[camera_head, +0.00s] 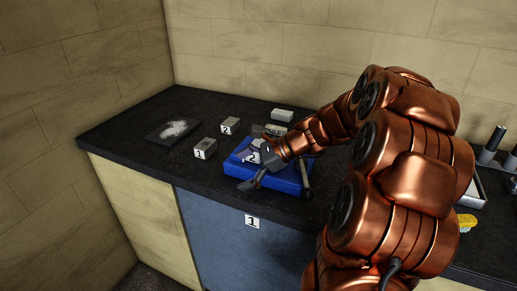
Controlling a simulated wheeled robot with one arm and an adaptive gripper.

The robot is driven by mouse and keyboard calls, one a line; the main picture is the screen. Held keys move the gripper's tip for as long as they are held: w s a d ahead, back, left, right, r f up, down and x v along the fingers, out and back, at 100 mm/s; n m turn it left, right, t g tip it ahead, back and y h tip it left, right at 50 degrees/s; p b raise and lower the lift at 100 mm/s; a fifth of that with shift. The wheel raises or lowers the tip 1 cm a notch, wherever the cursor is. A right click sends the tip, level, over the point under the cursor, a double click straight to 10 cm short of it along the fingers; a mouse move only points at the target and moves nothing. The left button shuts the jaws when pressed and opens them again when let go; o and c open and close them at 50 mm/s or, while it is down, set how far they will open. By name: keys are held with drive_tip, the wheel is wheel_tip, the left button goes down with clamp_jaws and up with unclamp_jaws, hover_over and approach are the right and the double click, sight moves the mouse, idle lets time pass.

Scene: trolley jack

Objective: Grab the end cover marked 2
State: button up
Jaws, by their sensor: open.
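A grey part with a white label reading 2 (252,158) lies in the blue tray (288,185) on the dark worktop; it may be the end cover, but its shape is mostly hidden. My gripper (253,174) is over the left part of the tray, close to this labelled part. Its jaws are open, and one grey finger reaches toward the tray's front left edge. I cannot tell whether the fingers touch the part. A separate small grey block marked 2 (230,126) stands behind and left of the tray.
A grey block marked 1 (205,148) stands left of the tray. A black mat with pale material (174,130) lies farther left. A white block (282,115) is behind the tray. A dark-and-metal rod (306,178) is at its right. A yellow item (467,222) lies far right.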

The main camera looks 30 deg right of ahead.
sight(254, 158)
drive_tip(key=d+m+t, duration=0.1)
drive_tip(key=d+m, duration=0.1)
drive_tip(key=d, duration=0.3)
drive_tip(key=w+d+m+t+h, duration=0.1)
drive_tip(key=d+m+t, duration=0.1)
drive_tip(key=d, duration=0.3)
drive_tip(key=w+d+m+t, duration=0.1)
drive_tip(key=d+m, duration=0.2)
drive_tip(key=d, duration=0.2)
drive_tip(key=shift+w+d+r+t+h+p, duration=0.2)
drive_tip(key=shift+d+r+t+h+p, duration=0.1)
drive_tip(key=shift+d+t+h, duration=0.1)
drive_tip(key=shift+p+x, duration=0.35)
drive_tip(key=shift+x, duration=1.1)
drive_tip(key=shift+p+x, duration=0.75)
drive_tip(key=shift+x, duration=1.65)
drive_tip(key=shift+f, duration=0.15)
drive_tip(key=c, duration=1.3)
